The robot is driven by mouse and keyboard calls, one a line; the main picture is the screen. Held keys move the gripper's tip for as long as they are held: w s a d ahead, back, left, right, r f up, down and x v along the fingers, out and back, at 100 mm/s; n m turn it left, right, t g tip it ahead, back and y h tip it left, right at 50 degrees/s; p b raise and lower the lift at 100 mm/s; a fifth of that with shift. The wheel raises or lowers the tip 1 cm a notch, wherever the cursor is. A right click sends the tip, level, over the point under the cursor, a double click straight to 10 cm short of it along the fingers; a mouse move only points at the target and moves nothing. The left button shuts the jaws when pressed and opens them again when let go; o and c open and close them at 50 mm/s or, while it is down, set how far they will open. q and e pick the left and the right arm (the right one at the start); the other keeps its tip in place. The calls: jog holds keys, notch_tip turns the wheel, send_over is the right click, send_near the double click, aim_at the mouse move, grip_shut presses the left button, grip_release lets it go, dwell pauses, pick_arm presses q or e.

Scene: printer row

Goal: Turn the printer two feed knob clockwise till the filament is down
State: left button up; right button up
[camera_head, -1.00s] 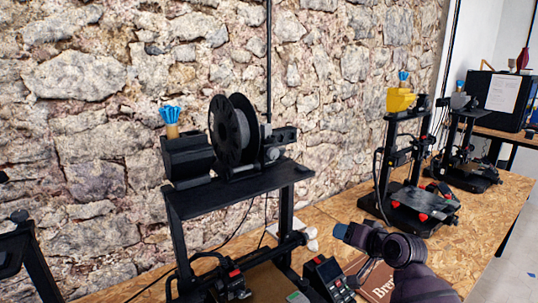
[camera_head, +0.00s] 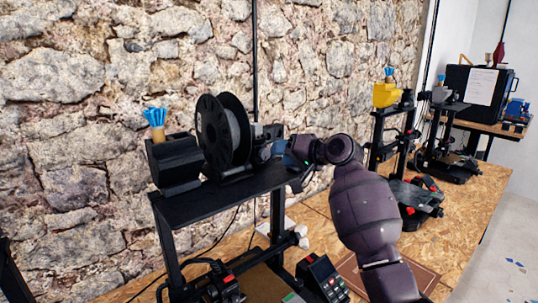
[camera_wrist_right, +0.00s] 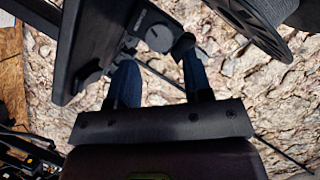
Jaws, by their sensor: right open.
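The nearest printer (camera_head: 225,195) is a black frame with a filament spool (camera_head: 222,132) on its top shelf. A feeder block stands at the right of the spool, mostly hidden behind my right gripper (camera_head: 284,152) in the head view. In the right wrist view a round grey knob (camera_wrist_right: 158,38) shows on a dark part, just beyond and between the two blue fingers of my right gripper (camera_wrist_right: 162,78). The fingers are apart and nothing is between them; I cannot tell whether they touch the knob. I cannot read which printer is number two. My left gripper is not in view.
A yellow-topped printer (camera_head: 392,130) and a further black printer (camera_head: 450,140) stand along the wooden bench (camera_head: 465,215). The stone wall (camera_head: 90,110) is close behind the nearest printer. A control screen (camera_head: 322,275) sits at its foot.

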aim_at(267, 154)
jog(key=shift+x, duration=2.6)
jog(key=shift+c, duration=0.4)
jog(key=c, duration=0.6)
jog(key=shift+o, duration=0.2)
jog(key=shift+w+m+y, duration=0.1)
jog(key=shift+m+y, duration=0.4)
jog(key=shift+m, duration=0.6)
jog(key=o, duration=0.6)
jog(key=shift+o, duration=0.2)
jog(key=shift+d, duration=0.1)
